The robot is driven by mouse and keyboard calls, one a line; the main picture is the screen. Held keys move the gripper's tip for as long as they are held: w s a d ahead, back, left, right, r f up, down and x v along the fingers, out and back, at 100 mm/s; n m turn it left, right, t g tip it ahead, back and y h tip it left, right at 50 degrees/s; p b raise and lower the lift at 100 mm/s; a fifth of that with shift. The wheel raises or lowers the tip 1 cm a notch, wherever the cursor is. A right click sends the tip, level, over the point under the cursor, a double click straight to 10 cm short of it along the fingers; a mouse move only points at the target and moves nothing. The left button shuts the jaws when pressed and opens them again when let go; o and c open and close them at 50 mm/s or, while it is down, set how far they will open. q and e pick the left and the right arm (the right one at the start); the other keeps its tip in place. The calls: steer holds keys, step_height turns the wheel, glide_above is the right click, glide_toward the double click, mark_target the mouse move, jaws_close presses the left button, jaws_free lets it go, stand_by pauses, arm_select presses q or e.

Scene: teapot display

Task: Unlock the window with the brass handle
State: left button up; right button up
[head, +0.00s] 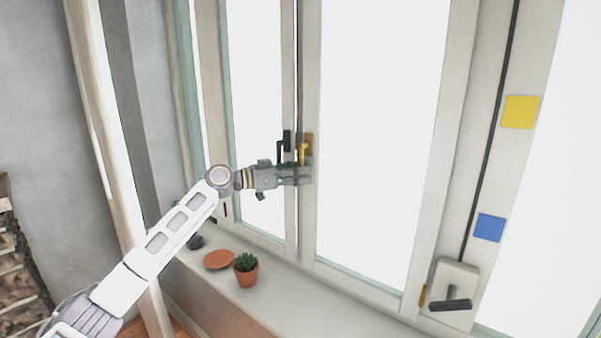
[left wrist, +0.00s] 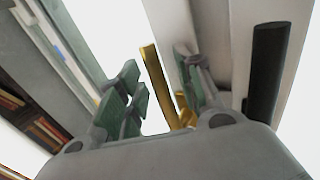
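The brass handle (head: 304,153) is on the upright frame between the window panes in the head view. My left gripper (head: 294,160) is right at it, reaching in from the left. In the left wrist view the brass handle (left wrist: 154,85) shows as a gold bar between the green-padded fingers of my left gripper (left wrist: 158,80). The fingers are spread, with gaps to the bar, so I see no grip on it. The handle's lower part is partly hidden behind the gripper body. My right gripper is not in view.
A black-handled latch (head: 450,304) is at the lower right. Yellow (head: 520,112) and blue (head: 489,228) squares are on the right side. A potted plant (head: 246,269) and a terracotta saucer (head: 219,259) stand on the sill below my arm. A dark bar (left wrist: 268,72) is right of the fingers.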

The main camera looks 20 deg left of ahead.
arm_select(q)
steer(key=shift+c, duration=0.2)
steer(key=c, duration=0.7)
jaws_close()
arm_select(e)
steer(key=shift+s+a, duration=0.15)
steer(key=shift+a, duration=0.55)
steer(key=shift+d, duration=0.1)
